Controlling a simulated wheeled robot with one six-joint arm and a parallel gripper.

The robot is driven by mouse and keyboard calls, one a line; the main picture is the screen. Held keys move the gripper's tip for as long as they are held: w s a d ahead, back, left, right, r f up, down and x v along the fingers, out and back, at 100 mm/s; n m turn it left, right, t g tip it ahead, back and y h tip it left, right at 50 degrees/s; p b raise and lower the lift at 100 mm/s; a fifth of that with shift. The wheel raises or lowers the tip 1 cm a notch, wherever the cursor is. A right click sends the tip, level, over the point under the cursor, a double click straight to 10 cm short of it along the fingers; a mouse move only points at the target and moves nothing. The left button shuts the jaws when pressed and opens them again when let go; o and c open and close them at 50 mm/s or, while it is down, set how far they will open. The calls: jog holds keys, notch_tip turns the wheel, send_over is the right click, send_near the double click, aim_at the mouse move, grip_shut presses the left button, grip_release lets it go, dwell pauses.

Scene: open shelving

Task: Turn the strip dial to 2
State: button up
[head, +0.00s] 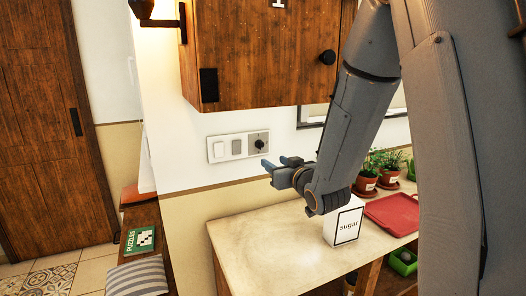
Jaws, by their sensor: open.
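A wall strip (238,145) is fixed to the white wall below the wooden cabinet. It holds a white switch, a grey switch and, at its right end, a plate with a black dial (259,144). The dial's markings are too small to read. My gripper (272,169) is open and empty, pointing left. It appears just below the strip's right end in the picture, apart from the dial. I cannot tell how far it is from the wall.
A white sugar box (345,222) stands on the counter (250,238) under my arm. A red tray (393,212) and potted plants (368,177) are on the right. A wooden cabinet (262,60) overhangs the strip. The counter's left part is clear.

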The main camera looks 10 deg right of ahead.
aim_at(262, 147)
jog(key=shift+t+y, duration=0.5)
jog(key=shift+t, duration=0.1)
jog(key=w+a, duration=0.1)
jog(key=w, duration=0.1)
jog(key=w+r+p, duration=0.1)
jog(key=w, duration=0.2)
jog(key=w+a+r+p, duration=0.1)
jog(key=w, duration=0.2)
jog(key=shift+a, duration=0.3)
jog(key=shift+c, duration=0.5)
jog(key=c, duration=0.9)
jog(key=shift+n, duration=0.3)
